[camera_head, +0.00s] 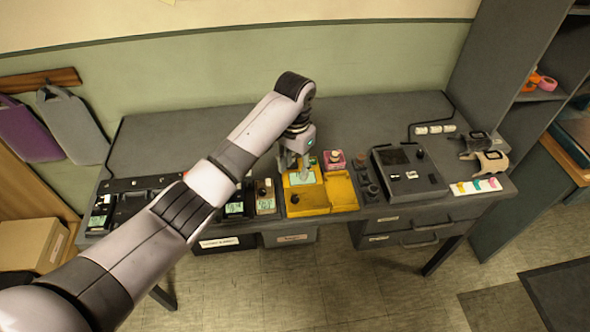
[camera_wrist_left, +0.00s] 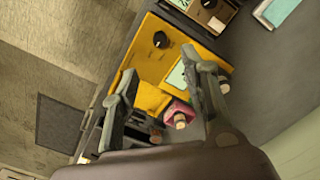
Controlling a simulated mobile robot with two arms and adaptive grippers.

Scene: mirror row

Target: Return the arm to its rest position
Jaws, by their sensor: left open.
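My left arm (camera_head: 190,200) comes in from the lower left and reaches over the desk in the head view. My left gripper (camera_head: 296,164) points down above the yellow device (camera_head: 309,200) with a small screen and a black knob. In the left wrist view the two fingers (camera_wrist_left: 165,95) are spread apart, with the yellow device (camera_wrist_left: 150,63) beyond them. A pink box (camera_head: 334,160) with a pale knob is beside the yellow device; it also shows between the fingers in the wrist view (camera_wrist_left: 178,108). I see nothing held. My right gripper is not in view.
The grey desk (camera_head: 180,140) carries a row of small devices along its front. A black console (camera_head: 408,173) stands right of the yellow device, with grey clamp-like items (camera_head: 484,160) beyond it. A tall grey shelf (camera_head: 505,75) bounds the right. The desk's back left is clear.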

